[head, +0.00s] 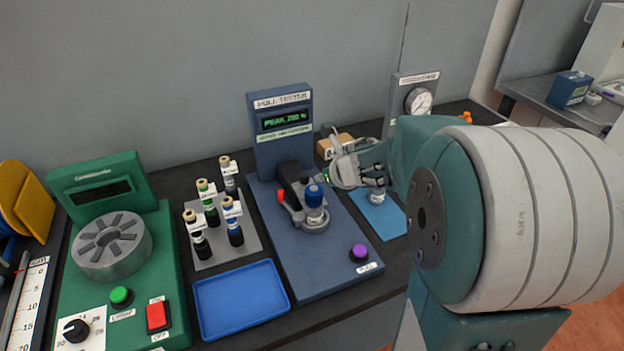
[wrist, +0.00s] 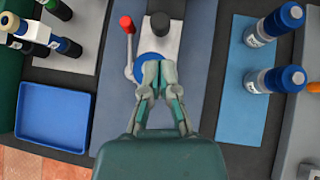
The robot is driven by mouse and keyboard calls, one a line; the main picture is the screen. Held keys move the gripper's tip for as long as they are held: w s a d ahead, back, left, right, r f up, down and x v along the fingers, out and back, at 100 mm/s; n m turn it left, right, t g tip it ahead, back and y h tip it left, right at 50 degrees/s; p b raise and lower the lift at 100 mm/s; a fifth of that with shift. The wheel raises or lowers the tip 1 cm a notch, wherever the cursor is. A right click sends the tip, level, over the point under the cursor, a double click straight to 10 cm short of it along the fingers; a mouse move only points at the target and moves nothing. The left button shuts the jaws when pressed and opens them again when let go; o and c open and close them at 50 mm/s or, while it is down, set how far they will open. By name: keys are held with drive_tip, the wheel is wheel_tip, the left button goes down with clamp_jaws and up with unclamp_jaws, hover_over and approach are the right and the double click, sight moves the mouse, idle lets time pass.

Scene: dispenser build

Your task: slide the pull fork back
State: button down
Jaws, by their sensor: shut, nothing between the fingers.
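The blue pull tester (head: 330,262) stands in the middle of the bench. Its carriage has a dark upper block (head: 293,177) and a red-knobbed lever (head: 281,195). The red knob also shows in the wrist view (wrist: 127,22), beside a pale fork-like plate (wrist: 172,44) with a black post (wrist: 160,24). A blue-capped vial (head: 314,197) stands upright in the tester's grey round holder. My gripper (wrist: 160,68) is shut and empty, its fingertips over the blue cap (wrist: 146,72) and partly hiding it. I cannot tell whether they touch. The fork's exact outline is unclear.
A purple button (head: 359,252) sits at the tester's front. An empty blue tray (head: 240,298) and a vial rack (head: 245,240) lie to the left, beside a green crimper (head: 125,250). A light blue mat (wrist: 235,115) with vials (wrist: 275,80) lies to the right.

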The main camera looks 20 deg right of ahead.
sight(307, 180)
drive_tip(key=shift+x, duration=2.8)
drive_tip(key=shift+w, duration=0.1)
drive_tip(key=w, duration=0.7)
drive_tip(key=shift+s, duration=0.1)
